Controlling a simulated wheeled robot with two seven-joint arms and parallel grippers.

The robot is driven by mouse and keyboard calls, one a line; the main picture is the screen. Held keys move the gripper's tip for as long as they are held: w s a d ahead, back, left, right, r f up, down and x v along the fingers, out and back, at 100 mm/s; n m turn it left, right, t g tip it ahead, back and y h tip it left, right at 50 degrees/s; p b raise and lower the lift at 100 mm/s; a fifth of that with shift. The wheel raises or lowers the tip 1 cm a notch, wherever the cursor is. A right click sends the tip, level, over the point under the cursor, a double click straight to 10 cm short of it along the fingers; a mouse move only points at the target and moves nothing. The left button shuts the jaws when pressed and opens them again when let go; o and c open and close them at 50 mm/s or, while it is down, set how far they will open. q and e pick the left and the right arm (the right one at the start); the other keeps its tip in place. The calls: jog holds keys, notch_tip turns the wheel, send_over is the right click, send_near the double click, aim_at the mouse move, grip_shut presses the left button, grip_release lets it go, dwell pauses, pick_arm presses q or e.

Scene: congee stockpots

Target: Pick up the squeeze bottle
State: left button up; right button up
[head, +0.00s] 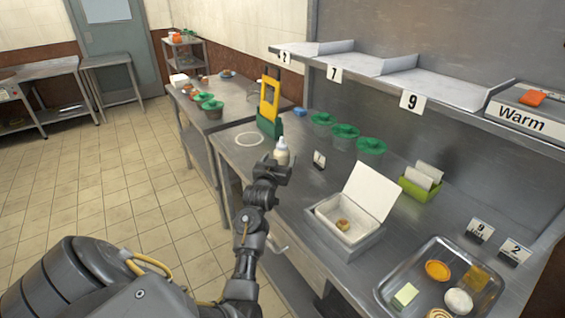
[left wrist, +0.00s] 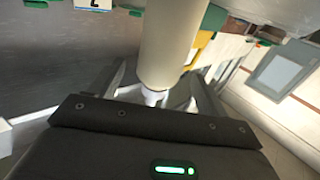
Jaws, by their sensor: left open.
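The squeeze bottle (head: 281,151) is a small pale cream bottle with a white tip. In the head view it stands upright on the steel counter, right at the fingertips of my left gripper (head: 270,167). In the left wrist view the bottle (left wrist: 170,45) fills the upper middle, with its white nozzle between the two fingers of my left gripper (left wrist: 155,92). The fingers are spread, with gaps showing on both sides of the bottle. Its base is hard to make out behind the gripper. My right gripper is in neither view.
A yellow and green stand (head: 269,105) is behind the bottle. Green-lidded tubs (head: 345,131) line the counter's back. An open white box (head: 345,223) and a metal tray (head: 440,283) with food items lie to the right. A white ring (head: 249,139) marks clear counter at the left.

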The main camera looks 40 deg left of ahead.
pick_arm(q)
jog(key=shift+r, duration=0.1)
jog(key=x, duration=0.5)
jog(key=shift+w+a, duration=0.1)
jog(key=shift+w, duration=0.1)
pick_arm(e)
jog(key=shift+w+a+r, duration=0.15)
jog(key=shift+w+a, duration=0.15)
jog(key=shift+a, duration=0.4)
pick_arm(q)
jog(key=c, duration=0.7)
jog(key=shift+c, duration=0.5)
pick_arm(e)
jog(key=shift+d, duration=0.75)
